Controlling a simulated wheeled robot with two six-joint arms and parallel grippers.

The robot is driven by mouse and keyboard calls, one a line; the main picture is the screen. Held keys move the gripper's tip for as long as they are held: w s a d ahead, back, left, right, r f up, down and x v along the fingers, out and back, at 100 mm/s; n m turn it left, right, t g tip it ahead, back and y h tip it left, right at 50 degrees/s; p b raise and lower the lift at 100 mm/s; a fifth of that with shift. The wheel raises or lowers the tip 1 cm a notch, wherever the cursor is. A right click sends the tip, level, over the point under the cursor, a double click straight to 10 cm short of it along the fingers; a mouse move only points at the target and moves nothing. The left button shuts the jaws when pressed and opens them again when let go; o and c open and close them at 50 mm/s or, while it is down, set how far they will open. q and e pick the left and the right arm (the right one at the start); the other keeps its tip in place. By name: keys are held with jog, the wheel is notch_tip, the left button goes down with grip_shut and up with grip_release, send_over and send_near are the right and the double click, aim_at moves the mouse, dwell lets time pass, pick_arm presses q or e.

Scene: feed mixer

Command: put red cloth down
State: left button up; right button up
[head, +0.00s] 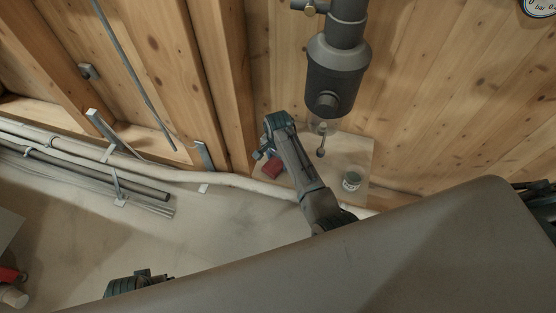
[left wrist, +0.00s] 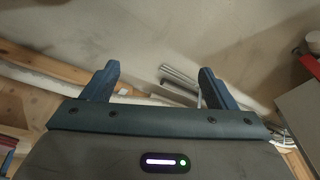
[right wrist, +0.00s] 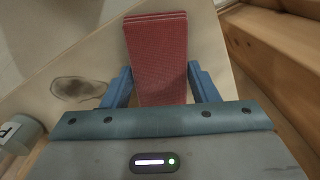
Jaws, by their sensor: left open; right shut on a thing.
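The red cloth (right wrist: 157,55) is a folded, layered flat pad between the fingers of my right gripper (right wrist: 161,84) in the right wrist view. The gripper is shut on it, and the cloth extends out past the fingertips. In the head view the cloth (head: 272,168) shows small beside my right gripper (head: 262,155), over the left part of a pale board (head: 357,148). I cannot tell whether the cloth touches the board. My left gripper (left wrist: 158,74) is open and empty in the left wrist view, away from the cloth.
A small labelled pot (head: 351,181) stands on the board's right side. A dark grey cylinder (head: 334,75) hangs above the board. A dark stain (right wrist: 78,88) marks the pale surface. Pipes (head: 150,165) run along the wooden wall at left.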

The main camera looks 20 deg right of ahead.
aim_at(277, 160)
jog(key=shift+f, duration=0.1)
pick_arm(q)
jog(key=shift+r, duration=0.1)
pick_arm(e)
jog(key=o, duration=0.9)
jog(key=shift+r, duration=0.2)
pick_arm(q)
jog(key=f, duration=0.2)
jog(key=f+p, duration=0.1)
jog(key=s+f, duration=0.1)
jog(key=f, duration=0.1)
jog(key=shift+s+a+f+p, duration=0.1)
jog(key=shift+a+f+p, duration=0.15)
jog(key=shift+f+p, duration=0.1)
pick_arm(e)
notch_tip(277, 160, up, 12)
jog(key=shift+f, duration=0.1)
jog(key=shift+a, duration=0.1)
